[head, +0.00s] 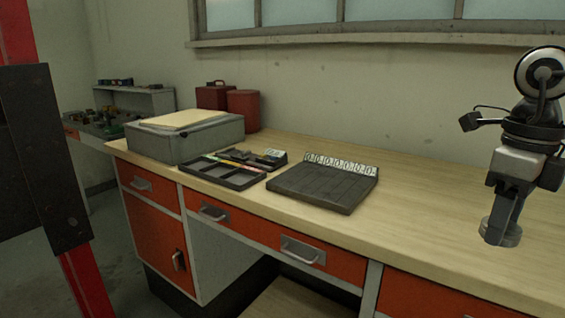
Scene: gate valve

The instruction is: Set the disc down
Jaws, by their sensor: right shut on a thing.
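My right gripper (507,207) comes in at the right side of the head view and points down. It is shut on a small grey metal disc (499,236), which shows at the lower end of the fingers. The fingers hide part of the disc. The disc shows in front of the bare wooden worktop (430,215); I cannot tell whether it touches the wood or hangs above it. My left gripper is not in view.
A dark slotted tray with a numbered label strip (323,188) lies mid-bench. Left of it are an open compartment tray (222,176), a grey box (184,138) and red containers (243,110). A red post with a dark panel (45,160) stands at the left edge. The right worktop is clear.

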